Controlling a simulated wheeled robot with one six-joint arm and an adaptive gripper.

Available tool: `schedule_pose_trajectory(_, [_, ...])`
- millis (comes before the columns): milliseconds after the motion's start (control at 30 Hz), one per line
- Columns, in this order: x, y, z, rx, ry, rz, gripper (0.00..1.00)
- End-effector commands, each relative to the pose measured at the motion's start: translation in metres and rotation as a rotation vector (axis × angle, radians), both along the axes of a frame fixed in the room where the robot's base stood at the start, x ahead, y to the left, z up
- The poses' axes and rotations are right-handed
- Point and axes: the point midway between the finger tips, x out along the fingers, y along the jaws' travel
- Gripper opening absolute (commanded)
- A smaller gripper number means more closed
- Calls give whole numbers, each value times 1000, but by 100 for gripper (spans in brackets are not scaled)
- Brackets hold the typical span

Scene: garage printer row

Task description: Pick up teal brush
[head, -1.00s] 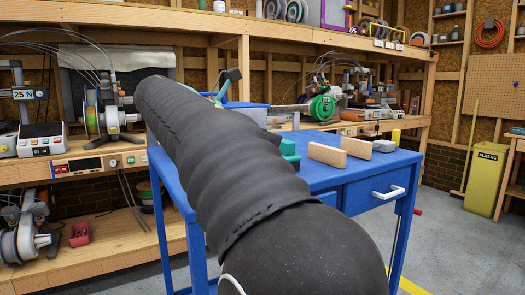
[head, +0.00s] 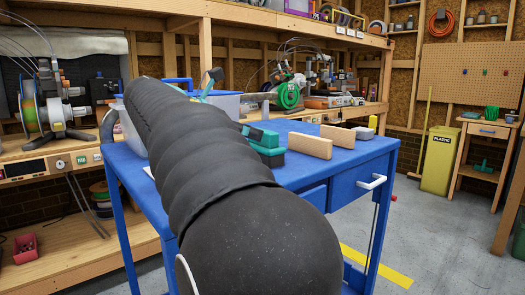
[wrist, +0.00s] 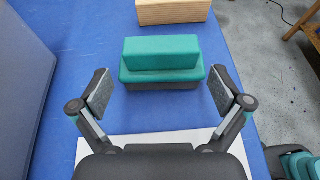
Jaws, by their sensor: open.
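The teal brush (wrist: 161,57) has a raised teal grip on a wider teal block with a dark grey underside. It lies on the blue cart top in the wrist view, upper middle, with its long side across the picture. My gripper (wrist: 158,88) is open, with one finger to the left of the brush and one to the right. The fingers appear apart from it, with nothing between the pads touching. In the head view the brush (head: 264,146) shows beside my arm, partly hidden by it.
A tan wooden block (wrist: 173,11) lies just beyond the brush; two upright tan pieces (head: 309,146) show on the blue cart (head: 310,176). A white sheet (wrist: 92,150) lies under the gripper. A blue bin (wrist: 28,80) stands to the left.

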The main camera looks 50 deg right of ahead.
Motion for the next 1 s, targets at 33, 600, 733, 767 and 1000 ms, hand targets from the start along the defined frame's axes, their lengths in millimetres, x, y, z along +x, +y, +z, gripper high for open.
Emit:
schedule_pose_trajectory(33, [-1, -2, -1, 0, 0, -1, 100])
schedule_pose_trajectory(600, [-10, -53, -15, 0, 0, -2, 100])
schedule_pose_trajectory(733, [-10, -53, -15, 0, 0, -1, 100])
schedule_pose_trajectory(767, [-10, -53, -15, 0, 0, -1, 100])
schedule_pose_trajectory(1000, [-10, -53, -15, 0, -1, -1, 56])
